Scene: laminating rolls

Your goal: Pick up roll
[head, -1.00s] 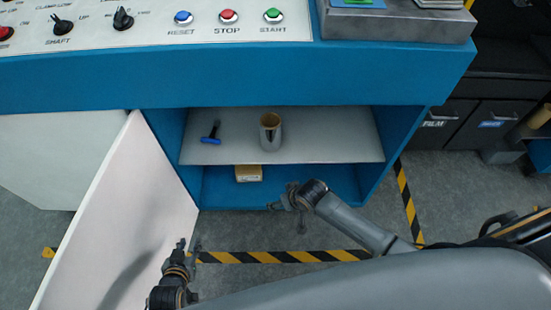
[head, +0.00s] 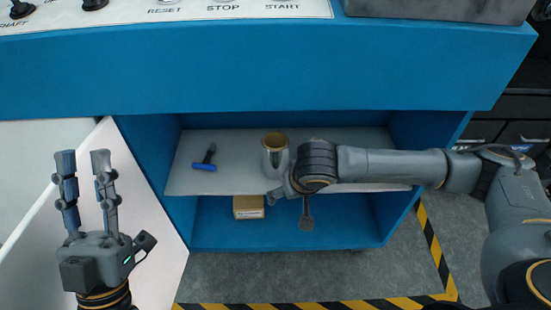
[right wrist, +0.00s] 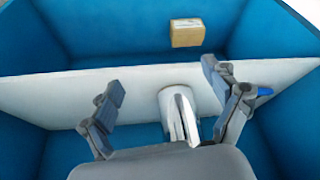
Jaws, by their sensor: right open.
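The roll (head: 275,155) is a short, shiny metallic cylinder with a tan top rim, standing upright on the grey shelf (head: 345,144) inside the blue cabinet. My right gripper reaches in from the right at shelf height, beside the roll; its fingers are mostly hidden behind its wrist in the head view. In the right wrist view the gripper (right wrist: 161,80) is open, with the roll (right wrist: 179,115) between its spread fingers and no clear contact. My left gripper (head: 82,160) is open and empty, pointing up in front of the white cabinet door.
A blue-handled tool (head: 205,160) lies on the shelf left of the roll. A small cardboard box (head: 248,206) sits in the lower compartment. The control panel (head: 170,14) overhangs the cabinet opening. The open white door (head: 150,215) stands at the left. Striped tape (head: 340,304) marks the floor.

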